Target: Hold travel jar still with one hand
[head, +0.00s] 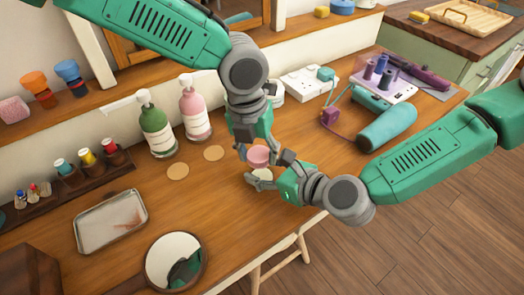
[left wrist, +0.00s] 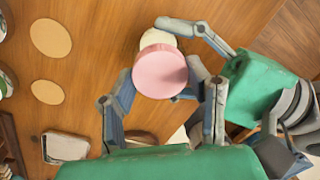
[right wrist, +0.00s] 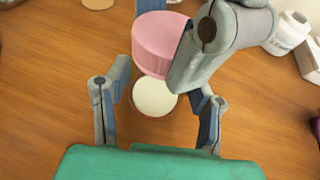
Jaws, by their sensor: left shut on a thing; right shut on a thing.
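The travel jar shows as a round white piece (right wrist: 155,97) with a pink round lid-like piece (head: 258,156) above it. In the left wrist view my left gripper (left wrist: 162,75) is shut on the pink piece (left wrist: 160,78), fingers on either side. In the right wrist view my right gripper (right wrist: 158,92) is shut around the white piece, which is low by the table; it also shows in the head view (head: 260,175). The two pieces overlap in view; I cannot tell whether they touch. A left finger hides part of the pink piece.
Green (head: 157,130) and pink (head: 194,112) pump bottles stand behind on the wooden table (head: 215,200). A metal tray (head: 110,220) and round mirror (head: 172,262) lie at left. A teal cylinder (head: 386,128) lies at right. Two flat tan discs (head: 177,171) lie nearby.

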